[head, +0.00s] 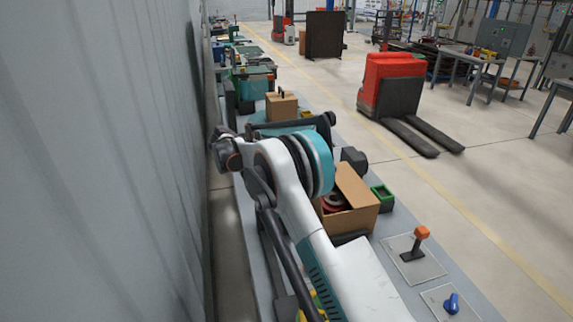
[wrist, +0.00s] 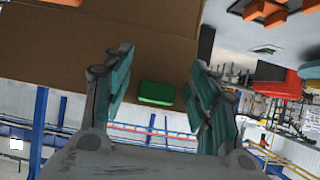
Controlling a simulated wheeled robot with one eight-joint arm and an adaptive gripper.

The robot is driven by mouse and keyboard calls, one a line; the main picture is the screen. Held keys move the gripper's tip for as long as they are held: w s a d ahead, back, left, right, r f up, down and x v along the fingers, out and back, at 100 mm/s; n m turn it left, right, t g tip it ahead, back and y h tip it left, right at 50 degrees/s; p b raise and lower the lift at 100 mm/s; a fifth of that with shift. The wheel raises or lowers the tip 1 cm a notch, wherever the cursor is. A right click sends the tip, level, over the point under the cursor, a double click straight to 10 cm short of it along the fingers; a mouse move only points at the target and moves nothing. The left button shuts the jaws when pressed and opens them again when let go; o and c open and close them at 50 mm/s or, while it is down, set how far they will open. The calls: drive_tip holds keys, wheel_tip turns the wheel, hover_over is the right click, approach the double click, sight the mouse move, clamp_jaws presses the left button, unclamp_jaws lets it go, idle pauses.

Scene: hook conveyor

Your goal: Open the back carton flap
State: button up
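An open brown carton (head: 352,222) stands to the right of my arm in the head view, with one flap (head: 354,184) raised and reddish round items inside. My arm hides its left part. In the wrist view, a broad brown cardboard panel (wrist: 120,42) fills the upper left; I cannot tell which carton face or flap it is. A green block (wrist: 157,93) shows at its lower edge. My gripper (wrist: 160,75) is open, its teal-padded fingers spread to either side of the green block with gaps, nothing held. My gripper is not clearly visible in the head view.
An orange-topped lever (head: 420,236) and a blue knob (head: 452,303) are on the near bench. Another carton (head: 281,106) stands farther back. A grey wall (head: 100,160) runs along the left.

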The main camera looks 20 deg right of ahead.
drive_tip(key=shift+a, duration=0.1)
drive_tip(key=v, duration=1.2)
drive_tip(key=shift+r, duration=0.1)
drive_tip(key=s+d+r+n+t+y+b, duration=0.1)
drive_tip(key=s+d+r+n+t+y, duration=0.15)
drive_tip(key=s+d+r+n, duration=0.55)
drive_tip(key=s+d+r+n+t+y+b, duration=0.15)
drive_tip(key=s+r+y, duration=0.25)
drive_tip(key=s, duration=0.7)
drive_tip(key=s+a+f+n+t+y, duration=0.1)
drive_tip(key=s+f+n, duration=0.3)
drive_tip(key=s, duration=0.9)
drive_tip(key=s+a+f+n+t+y+b, duration=0.1)
drive_tip(key=s+f+n+y, duration=0.3)
drive_tip(key=s, duration=1)
wheel_tip(320, 180, down, 3)
drive_tip(key=shift+s+r+t, duration=0.1)
drive_tip(key=shift+s+t, duration=0.1)
drive_tip(key=shift+t, duration=0.4)
